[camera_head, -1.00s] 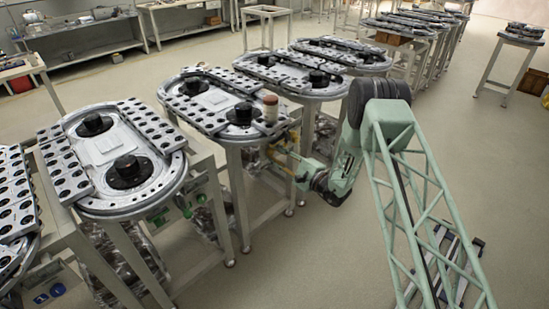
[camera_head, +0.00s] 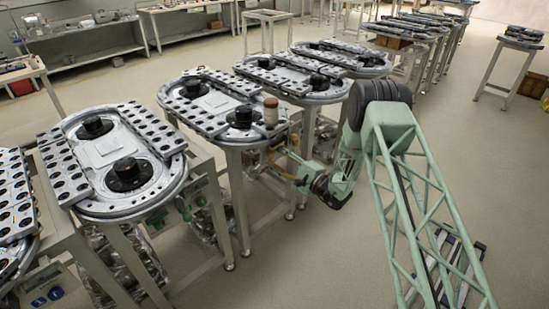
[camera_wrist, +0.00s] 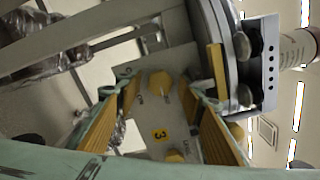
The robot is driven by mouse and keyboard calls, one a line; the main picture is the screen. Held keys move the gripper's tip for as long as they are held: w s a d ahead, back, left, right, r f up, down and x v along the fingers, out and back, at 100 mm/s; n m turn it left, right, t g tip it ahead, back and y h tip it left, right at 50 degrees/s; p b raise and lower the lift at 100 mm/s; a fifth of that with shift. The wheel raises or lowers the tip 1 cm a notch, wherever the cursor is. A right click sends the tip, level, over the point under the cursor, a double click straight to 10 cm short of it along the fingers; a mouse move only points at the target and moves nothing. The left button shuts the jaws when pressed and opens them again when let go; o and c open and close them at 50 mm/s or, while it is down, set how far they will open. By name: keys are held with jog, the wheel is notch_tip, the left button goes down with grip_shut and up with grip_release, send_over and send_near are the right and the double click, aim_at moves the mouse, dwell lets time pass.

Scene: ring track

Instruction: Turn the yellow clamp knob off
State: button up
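In the wrist view a grey panel (camera_wrist: 148,112) on the station frame carries a yellow knob (camera_wrist: 160,83). A second yellow knob (camera_wrist: 175,157) shows lower on it, partly hidden. A yellow label with a 3 (camera_wrist: 160,134) lies between them. Small marks beside the upper knob are too small to read, so its setting is unclear. My gripper (camera_wrist: 157,90) is open, with a yellow-padded finger on each side of the upper knob; I cannot tell whether they touch it. In the head view my wrist (camera_head: 322,184) is beside the middle station, and the knobs are too small to make out.
The middle ring-track station (camera_head: 215,130) bears a red-capped cylinder (camera_head: 271,112) at its near right end. Another ring-track station (camera_head: 150,205) stands to its left, and several stretch behind. Frame legs stand close to my wrist. The floor (camera_head: 300,260) in front is clear.

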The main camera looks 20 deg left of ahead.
jog(key=shift+d, duration=0.2)
jog(key=v, duration=1.1)
jog(key=shift+s+d, duration=0.25)
jog(key=shift+d, duration=0.05)
jog(key=shift+r, duration=0.1)
